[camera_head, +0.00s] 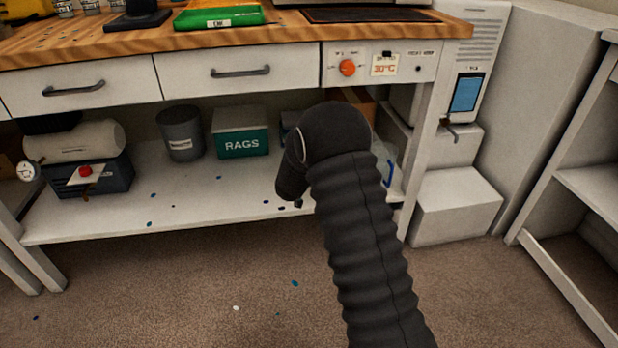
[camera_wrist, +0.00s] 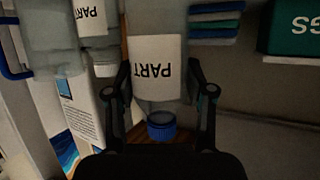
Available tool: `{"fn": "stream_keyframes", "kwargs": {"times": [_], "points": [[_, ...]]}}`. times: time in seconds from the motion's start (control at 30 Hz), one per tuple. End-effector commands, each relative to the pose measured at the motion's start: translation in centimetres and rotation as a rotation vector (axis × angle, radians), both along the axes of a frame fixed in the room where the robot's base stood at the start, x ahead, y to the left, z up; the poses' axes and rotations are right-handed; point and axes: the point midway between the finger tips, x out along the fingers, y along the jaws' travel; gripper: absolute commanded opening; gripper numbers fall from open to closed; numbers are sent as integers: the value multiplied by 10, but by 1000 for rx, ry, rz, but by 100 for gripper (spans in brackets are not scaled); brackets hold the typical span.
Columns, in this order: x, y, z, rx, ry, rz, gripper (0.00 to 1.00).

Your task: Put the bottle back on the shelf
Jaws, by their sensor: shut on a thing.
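In the wrist view, which looks upside down, my gripper (camera_wrist: 160,70) has one finger on each side of a clear bottle (camera_wrist: 156,48) with a white "PART" label and a blue cap. It is shut on this bottle. The bottle's far end runs out of the frame. In the head view my arm hides the gripper and the held bottle. The white lower shelf (camera_head: 200,217) runs under the workbench, behind my arm. I cannot tell whether the bottle touches the shelf.
A second clear container (camera_wrist: 52,40) and another "PART" label (camera_wrist: 91,15) are close on the wrist view's left. A green RAGS box (camera_head: 241,143), a grey bin (camera_head: 180,135) and a compressor (camera_head: 75,150) stand on the shelf. Drawers (camera_head: 240,72) overhang it. White steps (camera_head: 455,205) stand right.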

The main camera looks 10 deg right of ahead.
Motion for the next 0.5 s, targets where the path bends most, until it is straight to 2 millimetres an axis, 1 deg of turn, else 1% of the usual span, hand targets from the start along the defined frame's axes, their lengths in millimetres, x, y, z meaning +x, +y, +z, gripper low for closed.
{"fn": "stream_keyframes", "kwargs": {"times": [0.03,0.1,0.2,0.37,0.5], "points": [[8,2,-5,0,-1,0,6],[15,3,-9,0,-1,0,6],[21,5,-12,0,-1,0,6],[21,5,-23,0,1,0,6],[21,6,-43,-1,3,1,6]]}}
